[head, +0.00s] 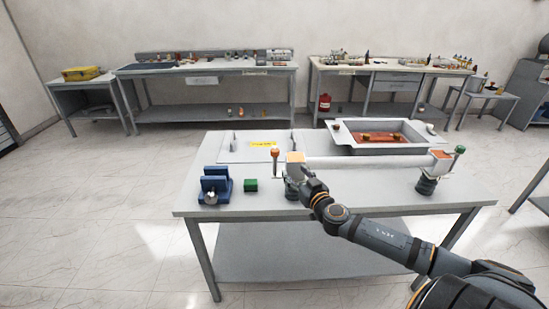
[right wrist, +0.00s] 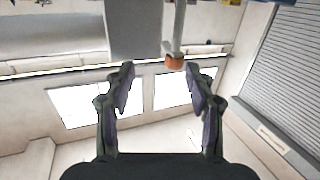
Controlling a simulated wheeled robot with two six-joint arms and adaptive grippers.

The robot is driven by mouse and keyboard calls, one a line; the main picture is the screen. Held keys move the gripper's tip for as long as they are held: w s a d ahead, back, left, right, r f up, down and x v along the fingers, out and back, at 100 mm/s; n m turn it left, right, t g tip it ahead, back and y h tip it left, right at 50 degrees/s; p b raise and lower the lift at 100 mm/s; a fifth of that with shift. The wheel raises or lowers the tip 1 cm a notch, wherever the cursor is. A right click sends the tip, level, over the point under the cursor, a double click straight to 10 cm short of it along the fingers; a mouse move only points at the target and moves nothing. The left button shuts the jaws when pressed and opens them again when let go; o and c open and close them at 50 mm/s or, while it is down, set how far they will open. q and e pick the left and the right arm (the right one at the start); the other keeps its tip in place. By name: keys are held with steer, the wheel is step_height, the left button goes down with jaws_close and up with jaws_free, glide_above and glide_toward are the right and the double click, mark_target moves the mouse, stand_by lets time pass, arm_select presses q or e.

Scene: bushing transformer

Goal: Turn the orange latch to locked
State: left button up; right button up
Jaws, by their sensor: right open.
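The orange latch (head: 275,153) is a thin upright lever with an orange knob at the left end of a white tube (head: 365,162). My right gripper (head: 289,176) is beside it, just below and to the right of the knob in the head view. In the right wrist view my right gripper (right wrist: 160,75) is open with nothing between its fingers. There, an orange-tipped grey rod (right wrist: 174,62), which looks like the latch, shows just beyond the fingertips. I cannot tell whether they touch it. My left gripper is not in view.
A green-knobbed lever (head: 460,150) stands at the tube's right end. A grey tray (head: 345,142) with a red part is behind the tube. The table's (head: 330,207) front strip is mostly free.

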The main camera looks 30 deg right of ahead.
mark_target(277, 151)
steer(key=r+y, duration=0.1)
steer(key=w+a+r+t, duration=0.1)
steer(key=r, duration=0.1)
steer(key=shift+w+a+n+y, duration=0.2)
steer(key=shift+n+y, duration=0.1)
steer(key=shift+y, duration=0.1)
steer(key=w+p, duration=0.2)
steer(key=w, duration=0.1)
steer(key=w+p, duration=0.6)
steer(key=shift+w+d+r, duration=0.1)
steer(key=shift+d+r, duration=0.15)
steer(key=shift+d, duration=0.15)
steer(key=shift+w+f+p, duration=0.3)
steer(key=shift+w+p, duration=0.05)
steer(key=shift+w, duration=0.2)
